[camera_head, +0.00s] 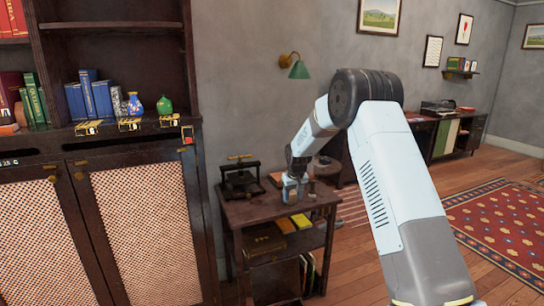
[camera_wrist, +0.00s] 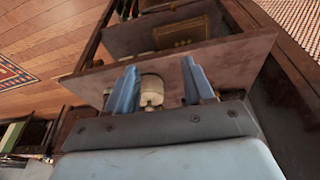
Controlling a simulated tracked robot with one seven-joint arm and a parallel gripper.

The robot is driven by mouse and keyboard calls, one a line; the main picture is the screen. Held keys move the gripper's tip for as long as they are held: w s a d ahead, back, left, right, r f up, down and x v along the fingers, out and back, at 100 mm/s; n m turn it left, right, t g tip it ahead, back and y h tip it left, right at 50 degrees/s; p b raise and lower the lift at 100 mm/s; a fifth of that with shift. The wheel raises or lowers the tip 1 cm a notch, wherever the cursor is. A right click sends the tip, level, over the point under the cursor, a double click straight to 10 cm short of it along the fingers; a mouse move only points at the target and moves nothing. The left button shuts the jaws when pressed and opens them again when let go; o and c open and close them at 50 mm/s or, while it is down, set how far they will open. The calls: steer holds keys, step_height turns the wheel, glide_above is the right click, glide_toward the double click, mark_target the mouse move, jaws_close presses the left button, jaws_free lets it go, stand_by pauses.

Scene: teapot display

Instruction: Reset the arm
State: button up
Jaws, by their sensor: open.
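My arm reaches out to a small dark side table (camera_head: 262,208), bent at a dark joint at the top. My gripper (camera_head: 294,190) is at the far end, low over the tabletop, and looks small there. In the wrist view my gripper (camera_wrist: 160,84) shows two blue fingers spread apart. A small pale object (camera_wrist: 151,91) shows in the gap between them. I cannot tell whether it touches the fingers, and its lower part is hidden behind the gripper body. The tabletop (camera_wrist: 225,62) lies just beyond the fingers.
A black press (camera_head: 240,178) stands on the table left of my gripper. The lower shelf holds yellow items (camera_head: 293,223). A dark cabinet (camera_head: 140,190) with mesh doors stands close at left, its shelf holding books, a blue vase (camera_head: 135,104) and a green vase (camera_head: 164,104). Open floor lies right.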

steer(key=s+d+r+m+t, duration=0.1)
steer(key=s+d+r, duration=0.4)
steer(key=s+r, duration=0.75)
steer(key=s+d+r+m, duration=0.1)
steer(key=s+d+r, duration=0.4)
steer(key=s+r, duration=0.7)
steer(key=s+d+r, duration=0.1)
steer(key=s+d, duration=0.1)
steer(key=s, duration=1.2)
steer(key=s+d+r+m+t, duration=0.1)
steer(key=s+d, duration=0.2)
steer(key=s, duration=1.2)
steer(key=shift+s+r+h, duration=0.3)
steer(key=shift+r, duration=0.1)
